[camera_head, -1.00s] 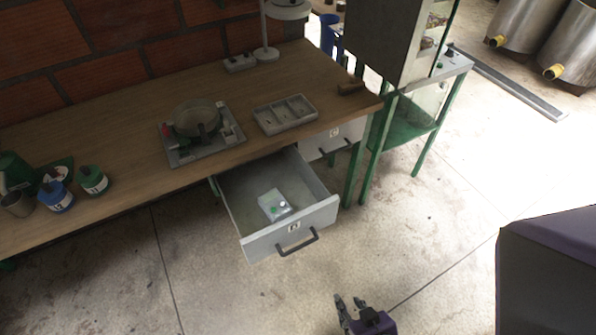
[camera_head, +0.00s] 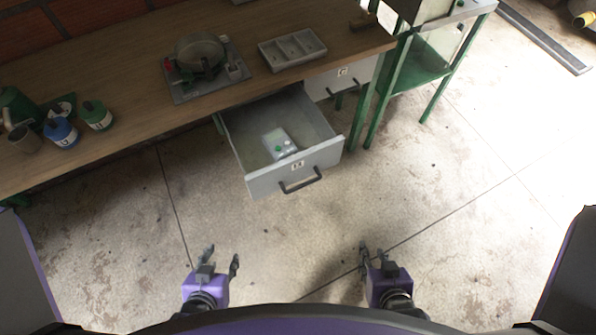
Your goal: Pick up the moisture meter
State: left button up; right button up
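A small pale grey box-shaped device with a green button, which looks like the moisture meter (camera_head: 279,141), lies inside the open drawer (camera_head: 254,186) under the workbench. The drawer has a dark bar handle and a label on its front. My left gripper (camera_head: 221,256) is above the floor in front of the bench, its fingers spread and empty. My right gripper (camera_head: 371,250) is to the right at about the same height, its fingers apart and empty. Both grippers are well short of the drawer.
The wooden workbench (camera_head: 130,60) carries a clamp device (camera_head: 203,62), a grey compartment tray (camera_head: 292,48) and bottles (camera_head: 96,115). A shut drawer (camera_head: 342,76) is right of the open one. A green-legged stand (camera_head: 420,68) is further right. The floor in front is clear.

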aim_at(278, 137)
jog(key=i+l+u, duration=0.35)
jog(key=i+l, duration=0.25)
jog(key=l, duration=0.25)
jog(key=k+j, duration=0.1)
jog(key=k, duration=0.2)
jog(key=k+j+u, duration=0.15)
jog(key=k, duration=0.15)
jog(key=i+j, duration=0.2)
jog(key=i, duration=0.35)
jog(key=i+l+z, duration=0.15)
jog(key=l, duration=0.3)
